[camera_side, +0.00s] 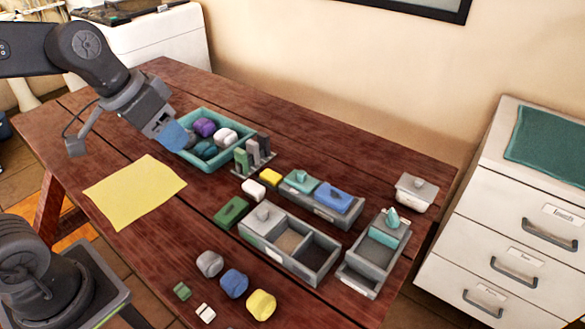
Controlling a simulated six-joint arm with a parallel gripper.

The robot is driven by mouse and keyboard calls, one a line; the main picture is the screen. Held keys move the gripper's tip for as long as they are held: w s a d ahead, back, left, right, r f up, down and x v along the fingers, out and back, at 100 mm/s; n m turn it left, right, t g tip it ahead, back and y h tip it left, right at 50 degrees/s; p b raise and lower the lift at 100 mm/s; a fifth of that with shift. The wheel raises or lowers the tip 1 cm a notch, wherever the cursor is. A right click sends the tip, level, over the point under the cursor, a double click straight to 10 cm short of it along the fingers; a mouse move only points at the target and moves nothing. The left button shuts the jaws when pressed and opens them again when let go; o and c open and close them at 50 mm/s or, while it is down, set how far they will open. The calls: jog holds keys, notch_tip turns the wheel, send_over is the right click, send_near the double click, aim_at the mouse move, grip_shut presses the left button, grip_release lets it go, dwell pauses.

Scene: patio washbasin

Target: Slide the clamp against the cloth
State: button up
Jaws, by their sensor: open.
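A flat yellow cloth (135,192) lies on the left part of the wooden table. I cannot single out a clamp with certainty among the small things on the table. My gripper (160,126) is open above the table, behind the yellow cloth and at the left edge of the teal tray (243,165). A blue piece (172,135) shows right at its tip; I cannot tell whether they touch. The gripper's fingers are small and partly hidden, and the gripper is apart from the yellow cloth.
The tray holds purple, white and dark teal lumps. A small rack (253,155) of upright slabs stands beside it. Grey compartment boxes (318,278) and a lidded box (415,192) stand to the right. Grey, blue and yellow lumps (261,304) lie in front. The table's back strip is clear.

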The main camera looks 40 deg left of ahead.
jog(key=shift+m+g+h, duration=0.3)
jog(key=shift+g+h, duration=0.2)
jog(key=shift+h, duration=0.4)
jog(key=w+f, duration=0.1)
jog(key=w, duration=0.6)
jog(key=w+f, duration=0.1)
jog(key=w, duration=0.2)
jog(key=shift+w+a+f, duration=0.2)
jog(key=shift+f, duration=0.1)
jog(key=c, duration=0.6)
jog(key=shift+h, duration=0.6)
jog(key=w+f, duration=0.1)
jog(key=w, duration=0.1)
jog(key=w+a+f, duration=0.1)
jog(key=w+f, duration=0.2)
jog(key=w, duration=0.2)
jog(key=shift+w+a+f, duration=0.1)
jog(key=shift+a+f, duration=0.05)
jog(key=shift+a, duration=0.2)
grip_shut()
jog(key=w+a+f, duration=0.3)
jog(key=w+f, duration=0.2)
jog(key=f, duration=0.2)
jog(key=w+a+f+h, duration=0.1)
jog(key=w+a+f, duration=0.2)
jog(key=w+f, duration=0.2)
notch_tip(320, 180, down, 2)
jog(key=shift+f+t, duration=0.15)
jog(key=shift+t, duration=0.25)
jog(key=shift+w, duration=0.1)
